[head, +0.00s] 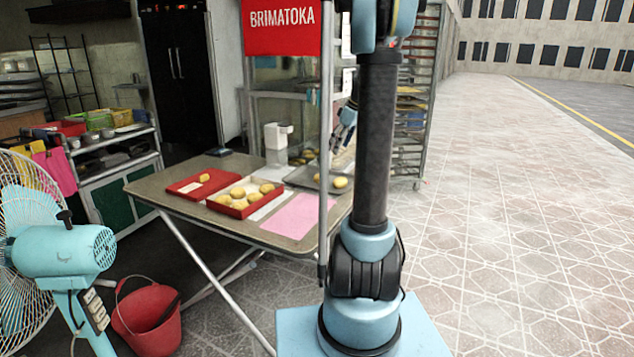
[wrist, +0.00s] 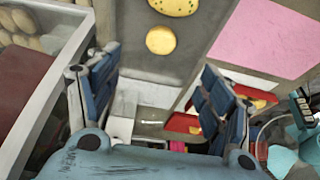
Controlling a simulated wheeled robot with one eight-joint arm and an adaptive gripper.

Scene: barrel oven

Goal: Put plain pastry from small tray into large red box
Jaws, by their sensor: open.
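The small grey tray (head: 303,181) lies on the table, partly hidden by the pole and my arm. A plain yellow pastry (head: 340,182) shows at its near right. In the wrist view, a plain round pastry (wrist: 160,40) lies apart from and beyond my fingertips, with a dark-speckled pastry (wrist: 176,5) above it at the frame edge. The red box (head: 228,208) on the table holds several pastries. My gripper (head: 345,128) is above the tray's far side, partly hidden by my arm. In the wrist view, my gripper (wrist: 155,70) has its fingers wide apart and empty.
A flat red tray or lid (head: 185,187) with one pastry lies left of the box. A pink sheet (head: 297,217) lies right of the box. A white dispenser (head: 277,147) stands behind. A thin pole (head: 323,230) rises at the table's right. A red sign (head: 281,27) hangs above.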

